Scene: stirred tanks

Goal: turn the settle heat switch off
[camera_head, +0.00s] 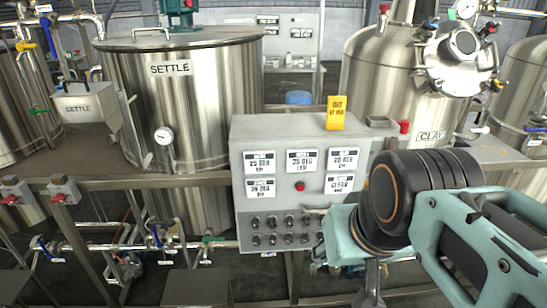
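The grey control panel (288,140) stands in the middle of the view, with white display plates, a red button (300,186) and two rows of black rotary switches (271,230) low on its face. The writing by the switches is too small to read, so I cannot tell which is the settle heat switch. The metal tank marked SETTLE (165,100) stands behind, to the left. My arm comes in from the right and covers the panel's lower right part. A small grey part, probably of my gripper (315,211), shows by the right end of the switches; its fingers are mostly hidden.
A yellow tag (336,113) stands on the panel's top edge. The tank marked CLAY (385,75) is behind, to the right. Pipes and valves (155,240) run low at the left, and red-handled boxes (62,190) sit on the left rail. The space before the panel's left side is free.

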